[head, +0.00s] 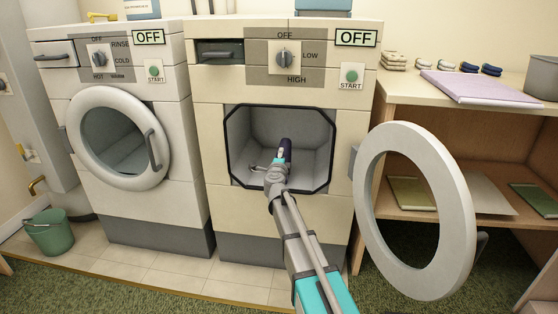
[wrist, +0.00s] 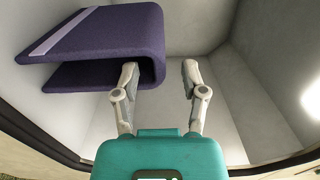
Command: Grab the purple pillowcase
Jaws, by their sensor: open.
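The purple pillowcase (wrist: 115,35) is a folded, dark purple cloth with a pale stripe, in the upper left of the wrist view. It is inside the right machine's drum (head: 310,130); in the head view only a small dark piece (head: 285,147) shows by my gripper (head: 282,160). In the wrist view my gripper (wrist: 159,70) is open. Its left finger reaches to the fold, between the upper and lower layers as it appears. Its right finger is clear of the cloth, to the right of the folded edge. I cannot tell whether the left finger touches the cloth.
The drum opening has a dark rim (head: 232,165) close around my arm. The round door (head: 455,190) stands open at the right. The left machine's door (head: 80,150) is shut. A shelf table (head: 400,95) at the right holds a lilac folded cloth (head: 480,88) and several rolled items.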

